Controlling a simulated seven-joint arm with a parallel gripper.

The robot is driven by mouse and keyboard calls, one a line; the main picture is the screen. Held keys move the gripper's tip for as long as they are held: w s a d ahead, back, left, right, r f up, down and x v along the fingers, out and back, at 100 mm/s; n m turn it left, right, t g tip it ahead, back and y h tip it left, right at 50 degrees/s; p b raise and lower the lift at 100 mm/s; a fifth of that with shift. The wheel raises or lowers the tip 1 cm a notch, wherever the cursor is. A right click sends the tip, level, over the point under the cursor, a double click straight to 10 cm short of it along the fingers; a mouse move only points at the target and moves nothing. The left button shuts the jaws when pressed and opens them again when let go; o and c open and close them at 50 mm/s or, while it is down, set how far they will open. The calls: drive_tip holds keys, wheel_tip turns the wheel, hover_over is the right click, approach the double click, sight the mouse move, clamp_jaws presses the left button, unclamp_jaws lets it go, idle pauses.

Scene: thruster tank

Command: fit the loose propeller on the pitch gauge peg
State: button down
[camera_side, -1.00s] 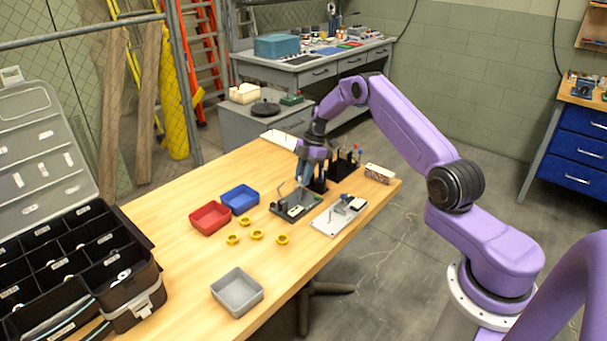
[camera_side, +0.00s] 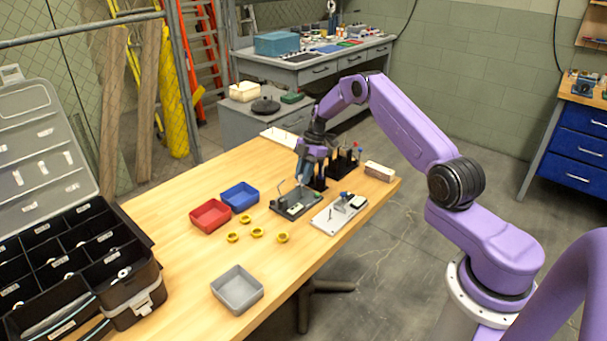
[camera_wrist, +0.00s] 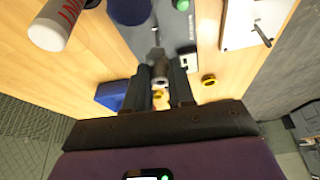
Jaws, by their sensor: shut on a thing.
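My gripper (camera_wrist: 160,88) is shut on a small grey part (camera_wrist: 160,72) with a round end, seen between the fingers in the wrist view. I cannot tell from its shape whether it is the propeller. In the side view my gripper (camera_side: 303,180) is low over the back of a dark grey plate fixture (camera_side: 285,206), which has a thin upright rod and a pale block. A white board (camera_side: 325,222) with a dark upright part and a blue-topped piece lies to its right. It also shows in the wrist view (camera_wrist: 238,30). I cannot make out which part is the pitch gauge peg.
Several yellow round parts (camera_side: 257,233) lie in front. A red tray (camera_side: 210,215), a blue tray (camera_side: 240,196) and a grey tray (camera_side: 237,290) stand on the table. A black rack (camera_side: 342,163) stands behind the gripper. A compartment case (camera_side: 135,300) is at left.

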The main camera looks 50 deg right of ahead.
sight(303, 195)
drive_tip(key=shift+f, duration=2.5)
idle(1.1)
drive_tip(key=c, duration=0.9)
unclamp_jaws()
drive_tip(key=v, duration=0.7)
drive_tip(key=a+v, duration=0.1)
drive_tip(key=v, duration=1.3)
drive_tip(key=shift+a+r, duration=0.3)
drive_tip(key=shift+r, duration=0.05)
